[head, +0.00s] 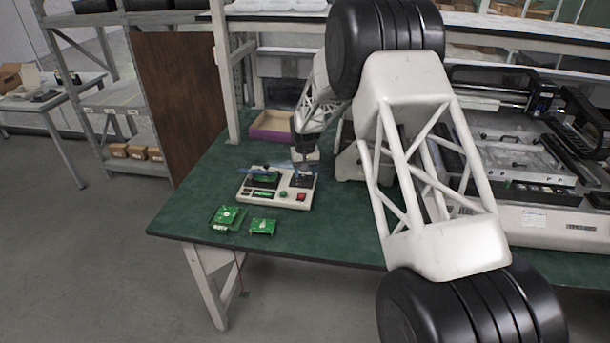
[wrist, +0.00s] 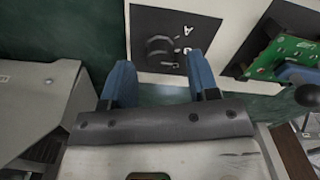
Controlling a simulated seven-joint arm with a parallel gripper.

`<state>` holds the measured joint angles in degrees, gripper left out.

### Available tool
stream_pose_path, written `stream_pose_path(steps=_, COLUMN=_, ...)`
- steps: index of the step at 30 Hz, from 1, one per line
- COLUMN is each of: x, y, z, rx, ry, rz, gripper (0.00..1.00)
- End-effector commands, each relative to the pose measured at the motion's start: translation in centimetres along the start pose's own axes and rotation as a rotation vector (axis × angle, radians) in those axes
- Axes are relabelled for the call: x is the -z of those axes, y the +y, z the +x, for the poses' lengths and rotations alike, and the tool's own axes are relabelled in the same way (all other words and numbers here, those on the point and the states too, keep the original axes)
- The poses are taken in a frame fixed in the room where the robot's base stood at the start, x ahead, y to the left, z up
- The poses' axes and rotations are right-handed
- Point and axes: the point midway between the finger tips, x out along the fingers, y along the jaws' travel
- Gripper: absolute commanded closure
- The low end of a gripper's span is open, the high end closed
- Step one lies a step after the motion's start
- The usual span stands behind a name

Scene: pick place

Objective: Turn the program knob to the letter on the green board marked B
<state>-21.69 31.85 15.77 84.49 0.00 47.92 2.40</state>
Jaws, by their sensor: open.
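The program knob (wrist: 160,47) is a dark round dial on a black panel of the white programmer box (head: 246,192). In the wrist view, small white letters, one of them an A, stand to its right; the others are hard to read. My gripper (wrist: 161,73) has two blue fingers spread apart and empty, with the knob just beyond and between their tips; I cannot tell the height gap. In the head view my arm's end hides the knob. A green board (wrist: 287,57) sits on the box, with a blue part and a dark ball-ended lever beside it; its marking is not readable.
Two more green boards, one left (head: 228,216) and one right (head: 262,226), lie on the green table (head: 330,236) in front of the box. A red switch (head: 301,196) is on the box. A purple-edged tray (head: 270,127) stands behind, and a large machine (head: 540,185) fills the right.

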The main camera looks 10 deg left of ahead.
Motion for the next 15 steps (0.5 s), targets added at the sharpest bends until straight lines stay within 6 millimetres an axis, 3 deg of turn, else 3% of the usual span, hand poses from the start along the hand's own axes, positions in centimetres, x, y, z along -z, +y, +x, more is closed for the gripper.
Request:
stream_pose_path(steps=9, x=0.0, y=0.0, z=-4.2, rx=0.000, ry=0.002, rz=0.000, gripper=0.45)
stream_pose_path(steps=15, x=0.0, y=0.0, z=-5.7, rx=0.000, ry=0.001, rz=0.000, gripper=0.45)
